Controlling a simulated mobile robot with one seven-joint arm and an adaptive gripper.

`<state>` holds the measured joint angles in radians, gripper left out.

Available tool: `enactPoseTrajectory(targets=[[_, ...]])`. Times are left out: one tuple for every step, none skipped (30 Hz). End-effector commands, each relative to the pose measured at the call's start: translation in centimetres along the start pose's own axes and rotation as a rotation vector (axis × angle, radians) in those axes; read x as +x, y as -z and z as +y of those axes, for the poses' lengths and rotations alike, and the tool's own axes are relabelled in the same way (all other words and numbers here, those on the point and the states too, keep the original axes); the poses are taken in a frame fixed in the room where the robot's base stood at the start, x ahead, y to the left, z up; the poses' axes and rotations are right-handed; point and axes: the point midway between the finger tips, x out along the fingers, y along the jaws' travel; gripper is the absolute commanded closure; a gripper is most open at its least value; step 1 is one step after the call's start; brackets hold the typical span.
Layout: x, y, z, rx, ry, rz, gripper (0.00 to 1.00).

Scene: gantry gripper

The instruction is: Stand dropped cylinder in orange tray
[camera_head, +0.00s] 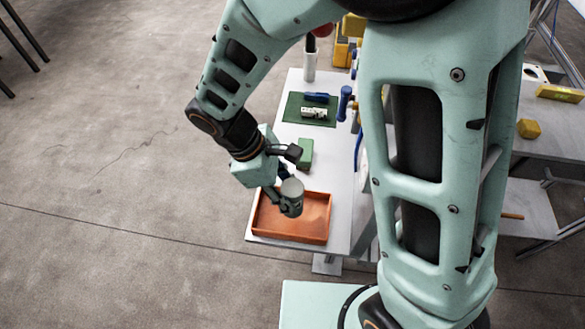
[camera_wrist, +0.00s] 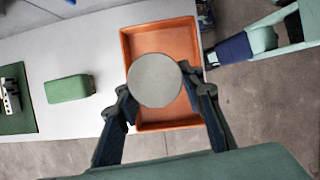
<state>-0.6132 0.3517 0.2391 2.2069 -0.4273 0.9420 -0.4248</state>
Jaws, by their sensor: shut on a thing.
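A grey cylinder (camera_head: 292,189) is held between the fingers of my gripper (camera_head: 284,197), over the orange tray (camera_head: 262,228). In the wrist view the cylinder (camera_wrist: 155,80) shows its round end face, and my gripper's two fingers (camera_wrist: 158,103) close on it from either side. The orange tray (camera_wrist: 160,125) lies behind the cylinder in that view and looks otherwise empty. The cylinder looks close to upright in the head view. I cannot tell whether its lower end touches the tray floor.
A green block (camera_head: 305,153) stands on the white table (camera_head: 340,190) behind the tray. Farther back lie a green mat (camera_head: 296,112) with a small white part (camera_head: 314,112) and a blue item (camera_head: 317,97) on it. The tray sits near the table's front edge.

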Motion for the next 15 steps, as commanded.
enactPoseTrajectory(targets=[[0.3,0.1,0.1,0.000,-0.001,0.000,1.00],[0.4,0.2,0.1,0.000,-0.001,0.000,1.00],[0.7,0.2,0.1,0.000,-0.001,-0.001,1.00],[0.8,0.3,0.1,0.000,-0.001,-0.001,1.00],[1.1,0.4,0.0,0.000,0.000,-0.001,1.00],[1.5,0.6,0.0,0.000,0.000,-0.001,1.00],[1.8,0.7,0.0,0.000,0.001,-0.001,1.00],[2.2,0.8,0.0,0.000,0.002,-0.002,1.00],[2.8,1.1,0.0,-0.001,0.002,-0.002,1.00],[3.1,1.2,0.0,-0.001,0.001,-0.002,1.00],[3.4,1.4,0.0,-0.001,0.001,-0.002,1.00],[3.8,1.5,0.0,-0.001,0.000,-0.001,1.00],[3.9,1.6,0.0,0.000,0.000,0.000,1.00],[4.0,1.6,0.0,0.000,-0.001,0.000,1.00],[4.0,1.6,0.1,0.001,-0.001,0.001,1.00]])
